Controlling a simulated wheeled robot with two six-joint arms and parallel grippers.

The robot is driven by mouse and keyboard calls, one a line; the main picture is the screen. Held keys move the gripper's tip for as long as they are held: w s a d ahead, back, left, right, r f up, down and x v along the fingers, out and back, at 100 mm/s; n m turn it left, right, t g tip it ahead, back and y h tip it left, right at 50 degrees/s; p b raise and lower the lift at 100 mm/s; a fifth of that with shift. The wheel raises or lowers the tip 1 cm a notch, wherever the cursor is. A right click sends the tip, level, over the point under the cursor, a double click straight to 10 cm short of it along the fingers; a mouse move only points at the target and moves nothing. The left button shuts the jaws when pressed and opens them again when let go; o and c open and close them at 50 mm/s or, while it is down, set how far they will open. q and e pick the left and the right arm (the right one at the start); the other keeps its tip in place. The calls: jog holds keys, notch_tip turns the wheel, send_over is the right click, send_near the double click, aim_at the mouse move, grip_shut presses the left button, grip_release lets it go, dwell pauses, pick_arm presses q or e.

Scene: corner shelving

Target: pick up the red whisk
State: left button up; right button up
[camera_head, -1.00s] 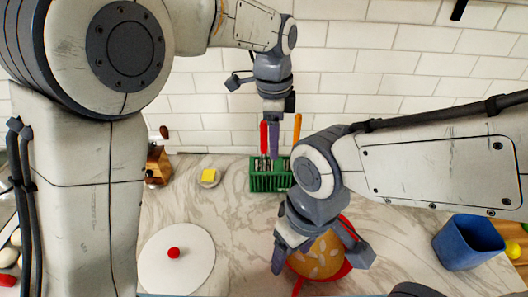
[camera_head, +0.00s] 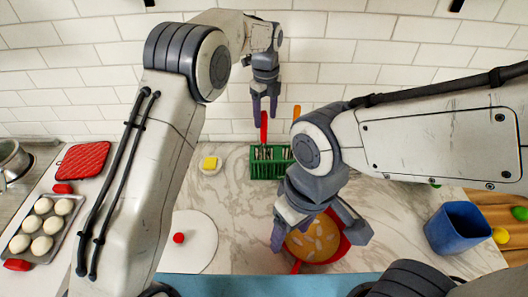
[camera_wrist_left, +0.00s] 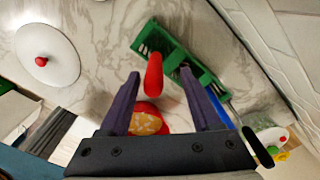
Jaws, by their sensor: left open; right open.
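The red whisk shows as a red handle (camera_head: 264,127) standing up out of a green slatted caddy (camera_head: 263,171) by the back wall. Its lower end is hidden in the caddy. My left gripper (camera_head: 264,113) is open just above the handle, fingers pointing down. In the left wrist view the red handle (camera_wrist_left: 153,75) appears in the gap between the two open fingers (camera_wrist_left: 160,76), with no clear contact. My right gripper (camera_head: 319,238) is open and empty over a round seeded bread (camera_head: 312,241) in a red pan (camera_head: 340,247).
An orange handle (camera_head: 296,113) stands close right of the whisk. A white disc with red knob (camera_head: 198,240), a blue bin (camera_head: 455,229) and a bun tray (camera_head: 45,228) lie around.

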aim_at(264, 128)
pick_arm(q)
jog(key=f+p, duration=0.1)
jog(key=f, duration=0.2)
jog(key=f+p, duration=0.1)
jog(key=shift+s+a+f+p, duration=0.15)
jog(key=shift+s+a+p, duration=0.1)
jog(key=shift+s+p, duration=0.05)
jog(key=shift+f, duration=0.35)
grip_shut()
